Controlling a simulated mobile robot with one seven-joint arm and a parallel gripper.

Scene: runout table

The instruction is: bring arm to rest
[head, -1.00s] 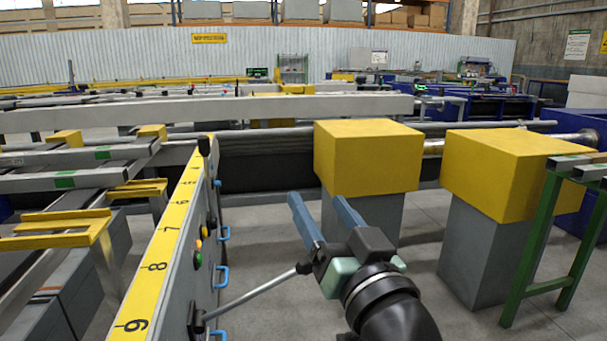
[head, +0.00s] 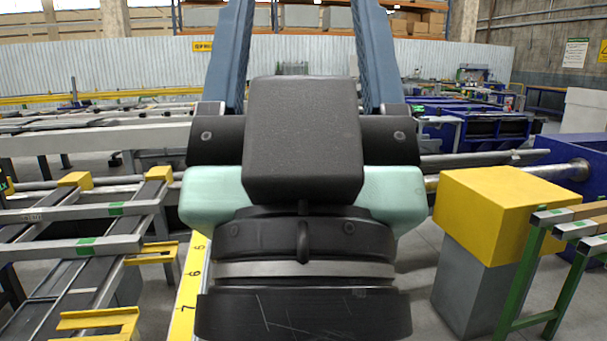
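My gripper (head: 303,30) is raised close in front of the head camera and fills the middle of the view. Its two blue fingers point upward and stand wide apart, with nothing visible between them. The fingertips are cut off by the top edge. The black and pale green gripper body hides much of the runout table behind it. A yellow numbered scale strip (head: 188,300) shows at the lower left of my wrist. The lever and blue handles beside the strip are hidden from view.
A yellow-topped grey block (head: 500,210) stands on the right, with a green-legged stand (head: 540,270) beside it. Grey rails (head: 70,250) and yellow brackets (head: 100,325) lie to the left. Blue machinery (head: 480,135) is behind. Some grey floor is clear around the block.

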